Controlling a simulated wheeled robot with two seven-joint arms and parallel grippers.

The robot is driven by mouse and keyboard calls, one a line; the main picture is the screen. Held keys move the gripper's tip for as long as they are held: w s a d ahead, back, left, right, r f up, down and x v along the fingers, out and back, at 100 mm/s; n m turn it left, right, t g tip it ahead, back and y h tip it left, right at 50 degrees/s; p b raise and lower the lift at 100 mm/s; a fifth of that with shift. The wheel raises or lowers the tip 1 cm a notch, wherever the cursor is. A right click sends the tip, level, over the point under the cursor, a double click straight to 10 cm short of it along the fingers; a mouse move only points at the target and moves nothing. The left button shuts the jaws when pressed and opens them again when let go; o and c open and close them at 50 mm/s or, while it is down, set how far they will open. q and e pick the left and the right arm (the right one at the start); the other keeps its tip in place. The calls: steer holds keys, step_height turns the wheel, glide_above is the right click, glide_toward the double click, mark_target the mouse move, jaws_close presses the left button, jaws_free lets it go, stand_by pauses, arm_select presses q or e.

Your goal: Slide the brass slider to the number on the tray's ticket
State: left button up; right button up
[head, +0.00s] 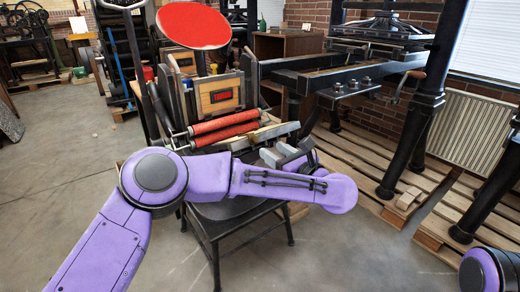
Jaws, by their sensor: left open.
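My left arm reaches in from the lower left, and its gripper (281,157) is at the front of a hand press, close to a pale, brass-coloured bar (262,134) below the red rollers. The gripper is open, partly hidden by my own wrist, and I see nothing held in it. Whether it touches the bar I cannot tell. I cannot make out the brass slider for certain, and no tray ticket or number is readable. Only a piece of my right arm shows at the lower right corner; its gripper is out of frame.
The press has a red disc (193,25) on top, two red rollers (226,128) and a framed wooden block (219,94). A dark stool or stand (238,224) is below my left arm. A large black press (350,75) stands on wooden pallets (365,160) at right. Concrete floor is open at left.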

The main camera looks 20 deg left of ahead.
mark_target(257, 140)
arm_select(q)
steer(key=x, duration=0.7)
steer(key=shift+c, duration=0.3)
steer(key=c, duration=0.7)
steer(key=shift+w+d+b, duration=0.65)
steer(key=shift+w+d, duration=0.05)
steer(key=shift+w, duration=0.15)
steer(key=o, duration=0.8)
steer(key=shift+w+d, duration=0.15)
steer(key=shift+d, duration=0.05)
steer(key=shift+c, duration=0.2)
steer(key=shift+a, duration=0.1)
